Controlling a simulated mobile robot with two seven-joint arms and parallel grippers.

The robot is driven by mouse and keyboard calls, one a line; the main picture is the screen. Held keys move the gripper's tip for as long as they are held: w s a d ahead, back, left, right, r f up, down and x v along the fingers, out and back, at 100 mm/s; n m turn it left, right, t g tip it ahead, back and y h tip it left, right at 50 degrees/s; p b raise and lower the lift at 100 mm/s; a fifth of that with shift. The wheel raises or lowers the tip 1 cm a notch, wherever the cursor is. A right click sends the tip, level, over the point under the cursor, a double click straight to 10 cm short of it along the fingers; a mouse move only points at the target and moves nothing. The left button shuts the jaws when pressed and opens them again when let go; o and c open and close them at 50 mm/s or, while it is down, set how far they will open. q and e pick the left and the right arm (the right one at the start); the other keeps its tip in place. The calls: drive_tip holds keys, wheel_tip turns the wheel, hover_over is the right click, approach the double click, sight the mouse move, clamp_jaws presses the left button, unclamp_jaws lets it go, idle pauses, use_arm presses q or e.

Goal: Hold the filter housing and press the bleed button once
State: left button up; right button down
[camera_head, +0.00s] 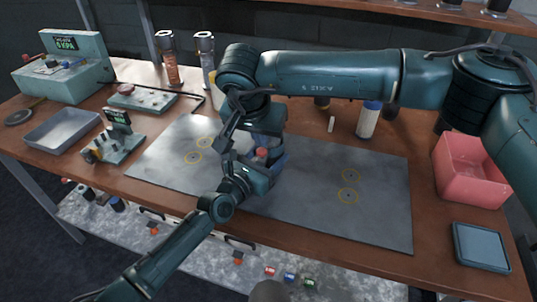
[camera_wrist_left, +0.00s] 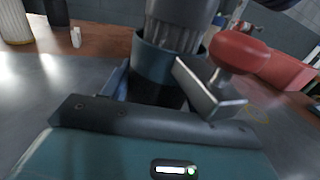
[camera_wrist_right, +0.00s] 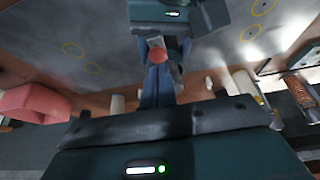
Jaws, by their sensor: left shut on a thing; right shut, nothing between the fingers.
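The filter housing shows in the left wrist view as a dark blue collar (camera_wrist_left: 155,62) with a grey ribbed body (camera_wrist_left: 180,22) above it. A red round bleed button (camera_wrist_left: 240,52) sits beside it near a metal bracket. My left gripper (camera_head: 262,172) is shut on the housing over the grey mat. My right gripper (camera_head: 262,122) is above, pointing down, its fingers shut and empty. In the right wrist view the red button (camera_wrist_right: 158,54) appears just beyond the right fingertips (camera_wrist_right: 158,70). I cannot tell whether they touch. Most of the housing is hidden by the grippers in the head view.
The grey mat (camera_head: 310,205) has yellow rings and free room on its right. A pink bin (camera_head: 470,170) and blue tray (camera_head: 480,247) stand at right. A gauge box (camera_head: 62,75) reading about 5 KPA and a grey tray (camera_head: 63,130) stand at left. Bottles (camera_head: 368,120) stand behind.

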drive_tip(key=shift+f, duration=0.8)
drive_tip(key=shift+r, duration=0.85)
drive_tip(key=shift+r, duration=0.1)
wheel_tip(320, 180, up, 6)
drive_tip(key=shift+f, duration=0.1)
idle(0.4)
wheel_tip(320, 180, up, 11)
hover_over(261, 151)
drive_tip(key=s+a, duration=0.2)
drive_tip(key=s, duration=0.3)
drive_tip(key=shift+w+d, duration=0.2)
drive_tip(key=shift+d, duration=0.05)
